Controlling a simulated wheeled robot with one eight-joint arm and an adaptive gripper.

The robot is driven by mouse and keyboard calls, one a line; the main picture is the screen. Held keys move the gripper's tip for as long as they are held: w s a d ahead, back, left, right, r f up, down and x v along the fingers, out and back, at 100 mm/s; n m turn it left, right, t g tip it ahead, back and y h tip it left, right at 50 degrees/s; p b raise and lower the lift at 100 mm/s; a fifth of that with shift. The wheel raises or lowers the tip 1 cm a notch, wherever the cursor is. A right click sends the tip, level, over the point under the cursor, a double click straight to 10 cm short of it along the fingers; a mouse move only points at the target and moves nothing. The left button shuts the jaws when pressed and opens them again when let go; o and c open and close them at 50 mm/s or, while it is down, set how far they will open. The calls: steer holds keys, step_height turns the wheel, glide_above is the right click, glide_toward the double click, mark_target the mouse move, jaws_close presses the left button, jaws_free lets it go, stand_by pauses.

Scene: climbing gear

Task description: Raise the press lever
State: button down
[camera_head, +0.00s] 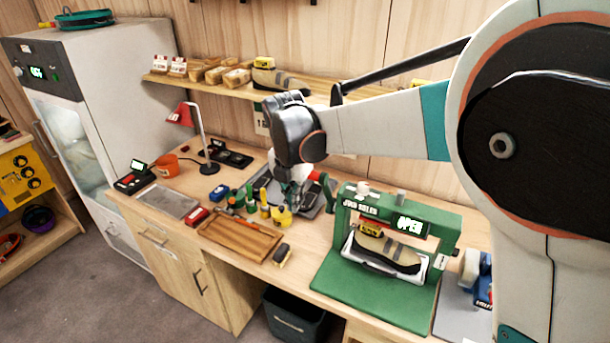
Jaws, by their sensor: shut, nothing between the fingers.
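The green press (448,235) stands on the bench right of centre, marked "JOIN SOLES", and its display (409,224) reads "OPEN". A tan and dark shoe (390,250) with a yellow tag sits in it on a white cradle. A red-ended part (327,184) juts out at the press's upper left; it may be the lever, but my gripper and wrist partly hide that area. My gripper (292,200) is shut and empty, pointing down just left of this part. I cannot tell whether they touch.
A wooden tray (240,237), small bottles (238,198) and a brush (282,255) lie on the bench left of the press. A red lamp (205,140) stands farther left. A shelf (215,91) with shoes runs along the wall. A dark bin (295,318) is below.

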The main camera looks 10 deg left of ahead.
steer(key=w+d+r+p, duration=0.1)
steer(key=w+r+p, duration=0.1)
steer(key=w+r, duration=0.3)
steer(key=shift+d+g, duration=0.3)
steer(key=shift+w+d, duration=0.1)
steer(key=shift+w, duration=0.05)
steer(key=s+a, duration=0.2)
steer(key=s, duration=0.2)
step_height(320, 180, up, 9)
steer(key=w, duration=0.1)
steer(key=shift+d, duration=0.3)
